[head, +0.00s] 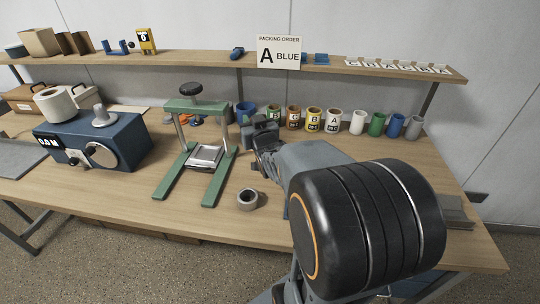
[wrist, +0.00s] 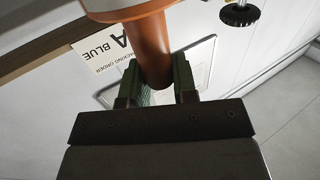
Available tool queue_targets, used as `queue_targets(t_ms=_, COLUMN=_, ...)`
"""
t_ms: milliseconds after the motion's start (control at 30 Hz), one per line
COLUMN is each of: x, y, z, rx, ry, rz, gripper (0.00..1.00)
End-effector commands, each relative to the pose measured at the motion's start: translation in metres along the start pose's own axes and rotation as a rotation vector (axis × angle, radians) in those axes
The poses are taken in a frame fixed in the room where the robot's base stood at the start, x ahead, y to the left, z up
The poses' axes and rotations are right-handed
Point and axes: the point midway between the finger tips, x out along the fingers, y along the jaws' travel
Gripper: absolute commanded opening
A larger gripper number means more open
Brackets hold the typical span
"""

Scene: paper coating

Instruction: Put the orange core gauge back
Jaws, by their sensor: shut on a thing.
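The orange core gauge (wrist: 152,45) shows in the wrist view as an orange-brown stem below a wider, paler-edged head. My gripper (wrist: 157,78) is shut on the stem, with one green-padded finger on each side. In the head view my gripper (head: 265,132) is over the back part of the table, just right of the green press stand (head: 195,106). The gauge cannot be made out there, as my gripper and arm cover that spot. Its place of rest cannot be told from these frames.
A row of coloured cups, including a yellow one (head: 313,119), stands along the table's back, right of my gripper. A grey ring (head: 247,199) lies in front. A blue machine (head: 95,140) is at left. The shelf (head: 220,62) holds a packing order card (head: 279,52).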

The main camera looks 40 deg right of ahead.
Motion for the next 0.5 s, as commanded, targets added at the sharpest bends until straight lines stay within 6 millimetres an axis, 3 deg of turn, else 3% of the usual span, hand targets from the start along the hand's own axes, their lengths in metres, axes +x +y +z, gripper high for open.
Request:
queue_targets(t_ms=367, x=0.062, y=0.061, z=0.039, rx=0.002, ry=-0.005, rz=0.007, gripper=0.00)
queue_targets(t_ms=500, x=0.078, y=0.074, z=0.065, rx=0.003, ry=-0.005, rz=0.004, gripper=0.00)
